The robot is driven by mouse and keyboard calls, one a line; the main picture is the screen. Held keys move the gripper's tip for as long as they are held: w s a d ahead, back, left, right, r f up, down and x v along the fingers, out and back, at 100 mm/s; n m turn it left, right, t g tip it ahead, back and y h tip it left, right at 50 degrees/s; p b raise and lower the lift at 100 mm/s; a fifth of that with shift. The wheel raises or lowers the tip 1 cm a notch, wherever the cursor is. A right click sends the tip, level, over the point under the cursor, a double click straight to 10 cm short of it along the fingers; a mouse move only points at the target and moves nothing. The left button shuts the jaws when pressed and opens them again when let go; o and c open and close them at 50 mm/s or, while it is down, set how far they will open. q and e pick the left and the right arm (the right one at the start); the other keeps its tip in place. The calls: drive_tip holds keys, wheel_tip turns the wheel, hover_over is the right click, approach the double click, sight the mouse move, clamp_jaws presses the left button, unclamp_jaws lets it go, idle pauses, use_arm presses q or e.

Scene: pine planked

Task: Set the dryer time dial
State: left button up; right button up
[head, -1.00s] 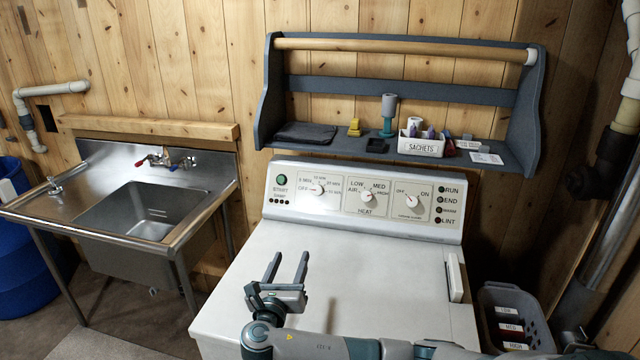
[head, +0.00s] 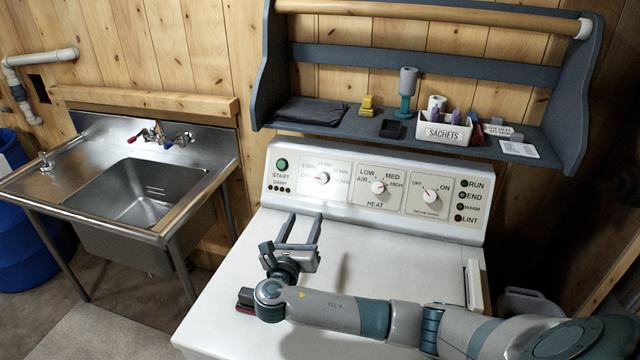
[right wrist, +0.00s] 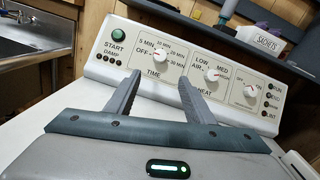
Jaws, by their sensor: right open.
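The dryer's time dial (head: 322,178) is a white round knob at the left of the sloped control panel, with OFF and minute marks around it. It also shows in the right wrist view (right wrist: 163,56), labelled TIME; its exact setting is too small to read. My right gripper (head: 304,217) is open and empty above the white dryer top (head: 380,255), just in front of and below the time dial, not touching it. In the right wrist view its two fingers (right wrist: 161,77) point at the panel, with the dial beyond the gap between them. My left gripper is not in view.
The heat dial (head: 377,188) and the off/on dial (head: 430,196) sit to the right, the green start button (head: 282,164) to the left. A blue-grey shelf (head: 345,145) with a sachets box (head: 444,130) hangs above. A steel sink (head: 145,195) stands at left.

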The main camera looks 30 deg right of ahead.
sight(321, 181)
drive_tip(key=p+x, duration=0.5)
drive_tip(key=x, duration=1.1)
drive_tip(key=shift+x, duration=0.75)
drive_tip(key=shift+f, duration=0.15)
drive_tip(key=c, duration=1)
